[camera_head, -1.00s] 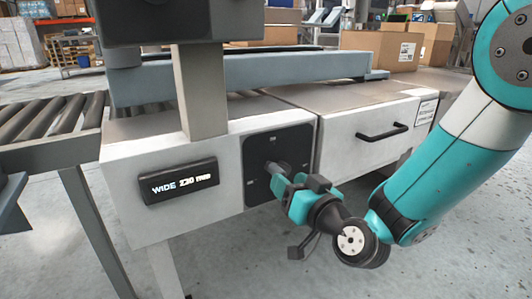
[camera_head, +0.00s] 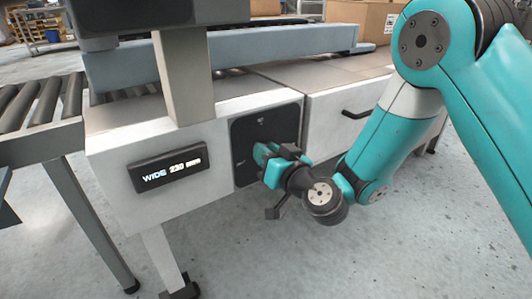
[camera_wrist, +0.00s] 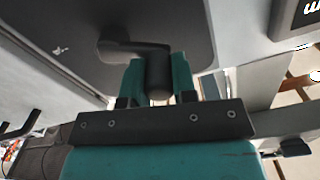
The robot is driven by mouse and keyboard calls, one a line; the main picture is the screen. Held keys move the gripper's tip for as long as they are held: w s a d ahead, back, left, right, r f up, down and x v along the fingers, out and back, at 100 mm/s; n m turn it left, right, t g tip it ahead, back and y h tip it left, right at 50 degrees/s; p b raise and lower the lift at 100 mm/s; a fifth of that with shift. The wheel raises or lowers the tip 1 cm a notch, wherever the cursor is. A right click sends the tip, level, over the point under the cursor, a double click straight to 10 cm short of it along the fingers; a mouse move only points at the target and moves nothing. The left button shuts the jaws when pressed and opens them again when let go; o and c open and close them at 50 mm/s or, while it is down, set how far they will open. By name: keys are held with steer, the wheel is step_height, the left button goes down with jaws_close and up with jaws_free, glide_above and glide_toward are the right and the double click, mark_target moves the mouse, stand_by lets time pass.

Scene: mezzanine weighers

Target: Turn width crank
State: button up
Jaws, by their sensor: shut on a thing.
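The width crank (camera_wrist: 135,48) is a dark arm with a round handle on a black square plate (camera_head: 265,128). In the wrist view the handle (camera_wrist: 159,75) sits between the two teal fingers of my gripper (camera_wrist: 158,80), which is shut on it. In the head view my gripper (camera_head: 265,152) is at the plate and hides most of the crank. To the left of the plate a black display (camera_head: 168,168) reads "WIDE 230 mm".
A roller conveyor (camera_head: 40,110) stands at the left, and a grey post (camera_head: 184,75) rises in front of the blue-grey beam. A drawer handle (camera_head: 356,113) is right of the plate, partly behind my arm. Cardboard boxes (camera_head: 362,22) stand behind. The floor in front is clear.

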steer(key=shift+w+d+r, duration=0.1)
steer(key=shift+d, duration=0.05)
steer(key=shift+w+d+r+m, duration=0.25)
steer(key=shift+d+r+m, duration=0.15)
steer(key=shift+m, duration=1.05)
steer(key=shift+w+d+r+m, duration=0.3)
steer(key=shift+d+m, duration=0.1)
steer(key=shift+m, duration=1.1)
steer(key=shift+w+d+r+m, duration=0.3)
steer(key=shift+d+m, duration=0.1)
steer(key=shift+m, duration=1.05)
steer(key=o, duration=0.9)
